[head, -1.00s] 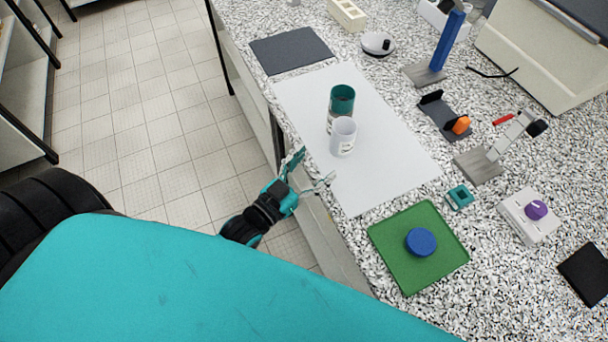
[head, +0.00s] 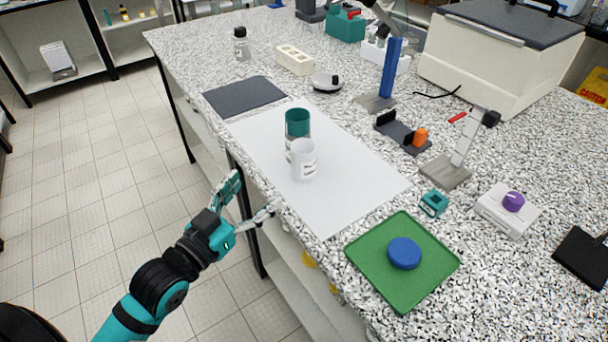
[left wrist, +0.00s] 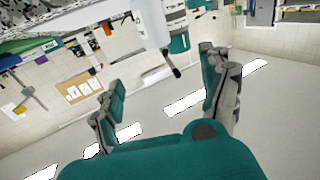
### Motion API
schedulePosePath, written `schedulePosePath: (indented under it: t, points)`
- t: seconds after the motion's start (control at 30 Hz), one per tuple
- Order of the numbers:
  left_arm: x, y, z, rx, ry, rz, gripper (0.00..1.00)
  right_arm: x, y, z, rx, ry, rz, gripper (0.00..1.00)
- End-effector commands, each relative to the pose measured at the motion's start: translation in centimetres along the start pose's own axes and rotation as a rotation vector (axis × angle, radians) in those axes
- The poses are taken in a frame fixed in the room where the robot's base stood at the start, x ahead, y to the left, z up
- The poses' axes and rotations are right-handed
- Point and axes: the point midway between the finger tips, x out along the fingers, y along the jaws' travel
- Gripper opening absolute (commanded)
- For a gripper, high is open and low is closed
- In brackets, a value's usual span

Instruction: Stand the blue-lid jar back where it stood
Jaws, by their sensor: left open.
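A round blue lid (head: 404,253) lies on the green tray (head: 365,245) at the bench's near edge; it looks flat, with no jar body visible under it. A whitish, open-topped jar (head: 304,162) with a label stands upright on the white mat (head: 345,205). A dark teal open-topped container (head: 297,122) stands close behind it, partly hidden by it. I cannot tell from this view which body belongs to the blue lid. My left gripper (head: 254,196) is open and empty, just off the bench edge left of the mat. The left wrist view shows its fingers (left wrist: 160,72) apart.
A dark grey mat (head: 245,96) lies beyond the white mat. Right of it are a grey stand with an orange knob (head: 420,136), a tilted-arm stand (head: 446,171), a small teal block (head: 434,202) and a purple-knob box (head: 512,205). The white mat's near part is clear.

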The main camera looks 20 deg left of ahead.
Motion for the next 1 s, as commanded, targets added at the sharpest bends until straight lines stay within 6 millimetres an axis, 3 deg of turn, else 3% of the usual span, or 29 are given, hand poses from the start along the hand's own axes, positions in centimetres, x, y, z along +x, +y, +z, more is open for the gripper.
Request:
schedulePosePath:
  t: [0.3, 0.5, 0.63, 1.0]
  points:
    - [6.9, 0.0, -0.4, -0.002, 0.004, -0.001, 0.79, -1.7, -0.1, -3.8, 0.004, 0.058, -0.002, 0.79]
    - [9.9, 0.0, -0.2, 0.000, 0.002, -0.001, 0.79, -2.1, -1.0, -3.2, 0.008, 0.046, -0.012, 0.79]
    - [10.6, 0.1, -0.1, 0.000, 0.001, 0.000, 0.79, -2.2, -1.1, -2.3, 0.008, 0.032, -0.014, 0.79]
    - [15.2, 0.6, 0.3, 0.000, 0.002, -0.001, 0.79, -3.3, -0.5, -1.8, 0.005, 0.024, -0.007, 0.79]
